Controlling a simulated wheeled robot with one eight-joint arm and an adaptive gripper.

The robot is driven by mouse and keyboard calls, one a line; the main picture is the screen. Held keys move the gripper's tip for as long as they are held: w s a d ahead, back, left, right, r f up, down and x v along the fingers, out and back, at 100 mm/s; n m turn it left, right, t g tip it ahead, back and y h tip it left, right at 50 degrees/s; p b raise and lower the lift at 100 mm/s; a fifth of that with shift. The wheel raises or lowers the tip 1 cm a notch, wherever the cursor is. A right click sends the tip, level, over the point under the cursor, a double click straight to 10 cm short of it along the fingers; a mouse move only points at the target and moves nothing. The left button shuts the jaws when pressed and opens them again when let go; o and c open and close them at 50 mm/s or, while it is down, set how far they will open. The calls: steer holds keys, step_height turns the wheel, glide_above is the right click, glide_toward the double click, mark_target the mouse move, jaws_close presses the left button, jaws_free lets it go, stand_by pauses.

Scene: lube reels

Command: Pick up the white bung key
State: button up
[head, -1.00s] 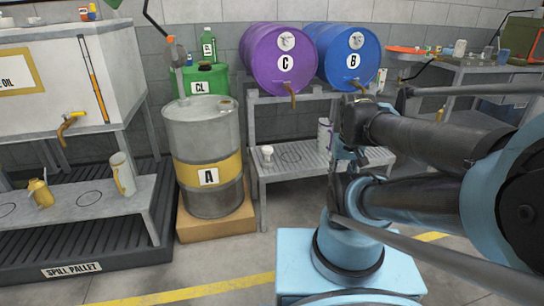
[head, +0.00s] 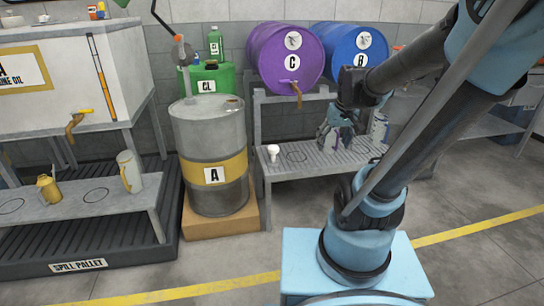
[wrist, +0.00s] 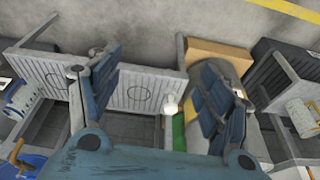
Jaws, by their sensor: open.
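A small white object (head: 273,152), likely the white bung key, stands on the slatted shelf of the drum stand below the purple drum. Its exact shape is too small to tell. It also shows in the wrist view (wrist: 170,104), between the two finger pads and closer to the right one. My gripper (head: 338,138) is over the right part of that shelf, right of the white object and apart from it. In the wrist view my gripper (wrist: 165,85) has its fingers spread wide with nothing held.
The slatted shelf (head: 325,160) has a drawn circle beside the white object. A jug (head: 379,130) stands at its right, partly behind my gripper. Purple drum C (head: 283,72) and blue drum B (head: 345,40) lie above. Grey drum A (head: 210,150) stands close on the left.

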steer(key=w+a+n, duration=0.1)
steer(key=w+a, duration=0.3)
steer(key=w, duration=0.5)
steer(key=n+t+y, duration=0.1)
steer(key=n+y, duration=0.2)
steer(key=n, duration=0.1)
glide_above(275, 149)
steer(key=s+d, duration=0.4)
steer(key=s, duration=0.2)
step_height(275, 149, down, 13)
steer(key=x, duration=1.2)
steer(key=shift+w+d+f, duration=0.15)
steer(key=shift+w+f, duration=0.05)
steer(key=shift+w, duration=0.25)
steer(key=shift+w+d+x, duration=0.1)
steer(key=shift+w+x, duration=0.05)
steer(key=shift+x, duration=1.15)
steer(key=shift+w+d+x, duration=0.15)
steer(key=shift+x, duration=1.15)
steer(key=c, duration=1.2)
